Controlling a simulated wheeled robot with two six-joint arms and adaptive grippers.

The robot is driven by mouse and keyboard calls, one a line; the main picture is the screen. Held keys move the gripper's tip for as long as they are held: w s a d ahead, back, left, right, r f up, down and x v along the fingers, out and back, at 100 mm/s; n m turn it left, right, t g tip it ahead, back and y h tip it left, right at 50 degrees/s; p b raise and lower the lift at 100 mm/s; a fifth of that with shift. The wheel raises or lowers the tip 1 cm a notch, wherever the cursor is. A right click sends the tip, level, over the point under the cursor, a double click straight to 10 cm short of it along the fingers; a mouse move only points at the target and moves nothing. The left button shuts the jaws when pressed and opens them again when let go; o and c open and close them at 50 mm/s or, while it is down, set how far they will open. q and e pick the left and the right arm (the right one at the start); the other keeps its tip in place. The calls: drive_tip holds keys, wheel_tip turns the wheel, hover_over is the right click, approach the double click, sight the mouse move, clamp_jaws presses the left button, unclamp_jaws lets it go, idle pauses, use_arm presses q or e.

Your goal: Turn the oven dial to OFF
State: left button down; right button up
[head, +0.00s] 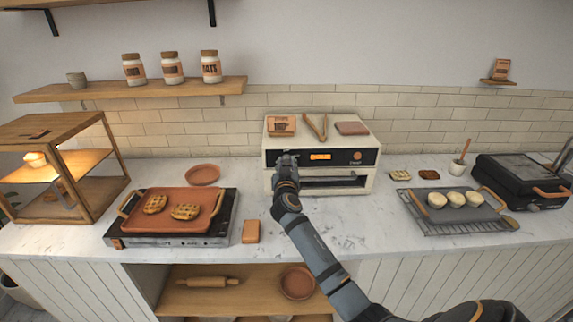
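The oven (370,181) is a cream countertop box at the back middle of the counter, with a lit orange display (320,157) and a dark door slot with a handle below. A small round copper-coloured dial (357,156) sits on its panel to the right of the display. My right gripper (286,158) is up against the left part of the oven's front panel. It covers that part, so any dial there is hidden. I cannot make out its fingers well enough to tell open from shut. My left gripper is out of view.
Tongs (316,127) and small boxes lie on the oven's top. A griddle with a terracotta tray (172,222) of waffles stands at left, a wooden display case (95,165) beyond. A cooling rack with buns (455,221) and a black press (520,180) are at right.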

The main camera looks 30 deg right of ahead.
clamp_jaws()
